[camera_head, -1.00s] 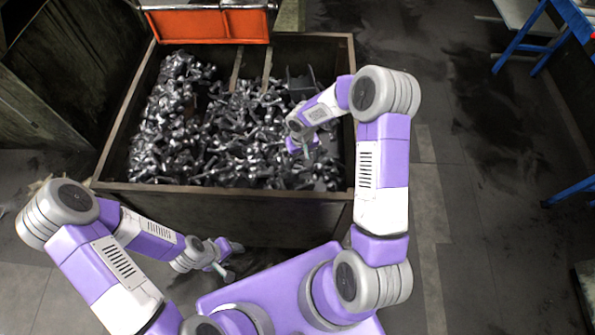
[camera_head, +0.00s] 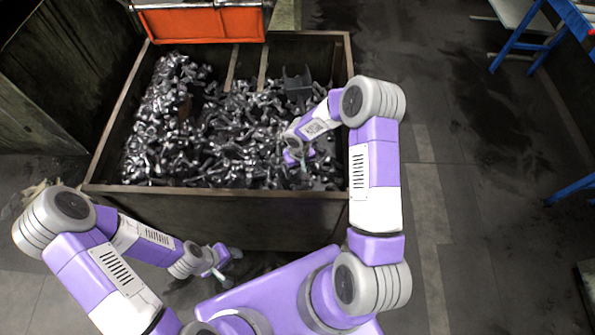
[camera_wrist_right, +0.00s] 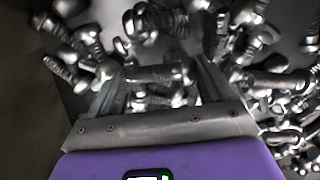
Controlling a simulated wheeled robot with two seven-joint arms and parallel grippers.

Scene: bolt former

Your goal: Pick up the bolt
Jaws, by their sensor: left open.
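Many grey metal bolts (camera_head: 215,135) lie in a loose heap in a large dark bin (camera_head: 220,197). My right gripper (camera_head: 300,163) is down at the heap in the right front part of the bin. In the right wrist view, its two fingers (camera_wrist_right: 160,80) stand wide apart among the bolts. One bolt (camera_wrist_right: 160,74) lies crosswise between the fingers, with other bolts below and around it. I cannot tell whether a finger touches it. My left gripper (camera_head: 222,268) is open and empty, low outside the bin in front of its near wall.
An orange container (camera_head: 200,24) stands at the bin's far edge. A dark bracket-like piece (camera_head: 298,82) is in the bin's far right corner. The bin wall (camera_wrist_right: 35,95) is close left of my right gripper. Blue-framed furniture (camera_head: 530,45) stands far right; the floor between is clear.

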